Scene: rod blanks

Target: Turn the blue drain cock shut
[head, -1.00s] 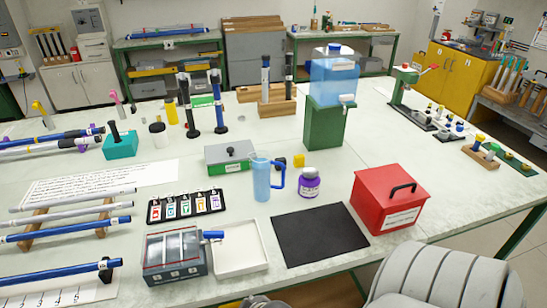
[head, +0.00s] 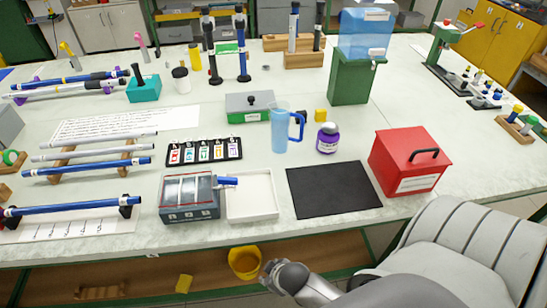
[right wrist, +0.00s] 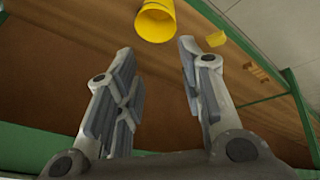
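A blue handle-like piece (head: 228,181), which looks like the drain cock, sticks out from the right side of a grey box (head: 190,208). It reaches over the white tray (head: 250,207) beside the box. It lies roughly level; whether it is open or shut I cannot tell. My right gripper (head: 272,272) is below the table's front edge, well under and in front of the box. In the right wrist view its fingers (right wrist: 157,50) are spread apart with nothing between them. My left gripper is not in view.
A black mat (head: 333,190) and red box (head: 410,162) are right of the tray. A blue jug (head: 280,130) and label rack (head: 204,151) stand behind. Below the tabletop edge, a yellow bucket (head: 245,262) and yellow block (head: 184,284) are on the lower shelf.

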